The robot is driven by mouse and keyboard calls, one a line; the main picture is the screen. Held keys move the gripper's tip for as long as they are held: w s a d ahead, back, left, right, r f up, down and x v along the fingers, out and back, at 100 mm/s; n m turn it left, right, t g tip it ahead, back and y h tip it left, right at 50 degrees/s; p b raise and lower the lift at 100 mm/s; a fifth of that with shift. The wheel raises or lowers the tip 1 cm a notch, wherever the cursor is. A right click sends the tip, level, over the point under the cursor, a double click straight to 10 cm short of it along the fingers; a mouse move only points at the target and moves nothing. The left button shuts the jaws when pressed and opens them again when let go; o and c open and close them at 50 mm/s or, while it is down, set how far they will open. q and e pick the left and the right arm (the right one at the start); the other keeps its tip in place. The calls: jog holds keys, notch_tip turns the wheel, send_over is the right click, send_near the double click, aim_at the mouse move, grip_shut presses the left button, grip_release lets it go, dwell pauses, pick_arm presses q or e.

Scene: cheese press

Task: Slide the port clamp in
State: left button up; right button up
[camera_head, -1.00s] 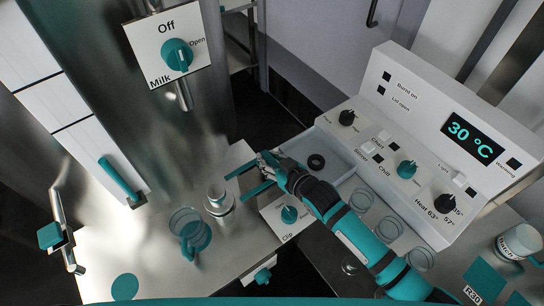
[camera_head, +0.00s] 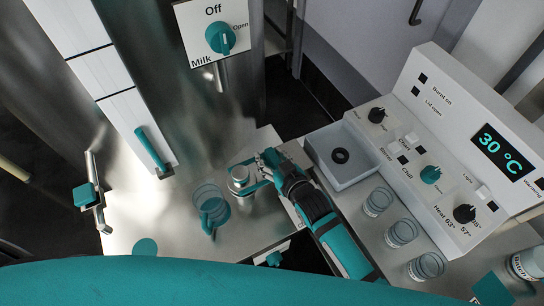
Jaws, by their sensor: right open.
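My right gripper (camera_head: 240,178) reaches in from the lower right and is open. Its teal fingers lie on either side of a short metal cylinder with a pale top (camera_head: 239,174), which stands on the steel counter. I cannot tell whether the fingers touch it. No part is clearly recognisable as the port clamp. My left gripper is not in view.
A glass jug with a teal handle (camera_head: 209,207) stands just left of the cylinder. A grey tray (camera_head: 352,172) holds a black ring (camera_head: 340,156). Several glasses stand before the control panel (camera_head: 470,150). A milk valve knob (camera_head: 220,38) is above.

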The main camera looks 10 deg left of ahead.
jog(key=shift+d, duration=0.1)
jog(key=shift+s+d, duration=0.1)
jog(key=shift+d, duration=0.05)
jog(key=v, duration=1.1)
jog(key=shift+s, duration=0.3)
jog(key=shift+d, duration=0.1)
